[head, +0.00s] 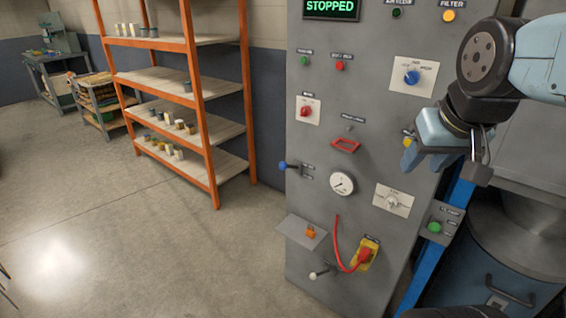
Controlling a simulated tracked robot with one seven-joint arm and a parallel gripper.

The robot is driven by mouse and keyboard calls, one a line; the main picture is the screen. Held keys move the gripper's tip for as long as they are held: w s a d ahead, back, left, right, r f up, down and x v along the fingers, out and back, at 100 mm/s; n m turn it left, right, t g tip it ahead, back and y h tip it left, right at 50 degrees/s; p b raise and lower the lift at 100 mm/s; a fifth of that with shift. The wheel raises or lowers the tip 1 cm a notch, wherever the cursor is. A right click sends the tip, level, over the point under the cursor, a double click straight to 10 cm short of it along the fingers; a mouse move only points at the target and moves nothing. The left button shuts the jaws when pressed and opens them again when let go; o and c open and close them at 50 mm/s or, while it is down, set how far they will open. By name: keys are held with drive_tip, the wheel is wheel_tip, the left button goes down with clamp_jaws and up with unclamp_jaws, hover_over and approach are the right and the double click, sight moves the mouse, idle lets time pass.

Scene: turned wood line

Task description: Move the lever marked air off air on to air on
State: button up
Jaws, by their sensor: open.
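A lever with a blue ball knob (283,165) sticks out to the left at the left edge of the grey control panel (310,120). Two small dark labels (308,172) sit beside its pivot, too small to read, so I cannot tell for sure that this is the air lever. Another lever, with a pale knob (313,276), is low on the panel. My gripper (412,156) is open and empty in front of the panel's right side, well to the right of the blue-knobbed lever and apart from it. It partly hides a yellow control behind it.
The panel carries a red handle (345,145), a gauge (342,183), a red cable (338,240), a padlock on a small shelf (292,228) and several knobs. A screen (331,9) reads STOPPED. An orange rack (205,100) stands left; the floor (150,250) before it is clear.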

drive_tip(key=shift+o, duration=1.3)
drive_tip(key=shift+w+a+r, duration=0.1)
drive_tip(key=shift+w+r, duration=0.1)
drive_tip(key=shift+w, duration=0.2)
drive_tip(key=m+g+h, duration=0.2)
drive_tip(key=m+h, duration=0.1)
drive_tip(key=m, duration=0.8)
hover_over(282, 163)
drive_tip(key=s+a, duration=0.3)
wheel_tip(282, 163, down, 18)
drive_tip(key=x, duration=1.3)
drive_tip(key=shift+s, duration=0.15)
